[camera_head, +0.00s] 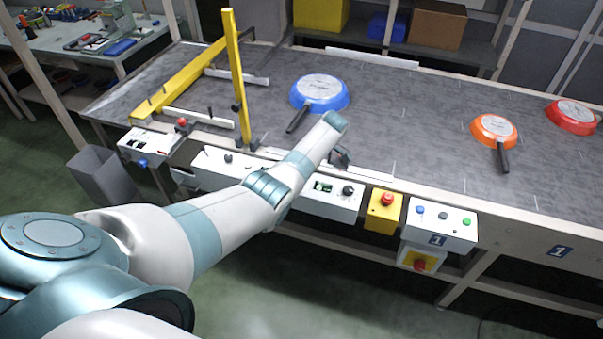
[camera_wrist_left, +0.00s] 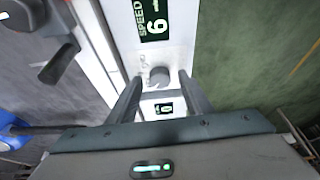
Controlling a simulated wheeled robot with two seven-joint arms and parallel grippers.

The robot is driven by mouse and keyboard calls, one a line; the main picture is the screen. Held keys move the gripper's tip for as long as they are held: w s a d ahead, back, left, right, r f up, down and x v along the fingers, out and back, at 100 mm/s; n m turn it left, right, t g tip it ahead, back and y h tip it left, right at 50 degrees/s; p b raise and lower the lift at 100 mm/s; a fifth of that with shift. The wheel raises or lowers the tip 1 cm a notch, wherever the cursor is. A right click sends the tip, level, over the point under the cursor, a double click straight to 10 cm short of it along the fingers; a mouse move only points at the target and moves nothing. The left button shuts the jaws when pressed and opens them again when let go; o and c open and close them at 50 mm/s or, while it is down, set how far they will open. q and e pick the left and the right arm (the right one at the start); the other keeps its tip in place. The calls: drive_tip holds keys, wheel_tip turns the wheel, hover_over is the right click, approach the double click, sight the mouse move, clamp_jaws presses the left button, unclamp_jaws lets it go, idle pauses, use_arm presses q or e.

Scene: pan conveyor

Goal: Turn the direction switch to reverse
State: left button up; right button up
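A grey round knob (camera_wrist_left: 159,76) stands on the white control panel (camera_wrist_left: 178,22) in the left wrist view, just below the green speed display (camera_wrist_left: 154,18) reading 6. Its small lettering is too blurred to read, so I cannot confirm that it is the direction switch or which way it is set. My left gripper (camera_wrist_left: 160,80) is open, with one finger on each side of the knob; contact is not clear. My right gripper is not in view.
Right of the speed display (camera_head: 322,186) are another black knob (camera_head: 348,190), a red emergency button (camera_head: 387,198) and a button box (camera_head: 440,225). The conveyor (camera_head: 400,130) behind carries a blue pan (camera_head: 320,92), an orange pan (camera_head: 494,130) and a red pan (camera_head: 573,116). A yellow post (camera_head: 236,75) stands left.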

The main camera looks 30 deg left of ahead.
use_arm(q)
drive_tip(key=shift+d+r, duration=0.1)
drive_tip(key=v, duration=1.7)
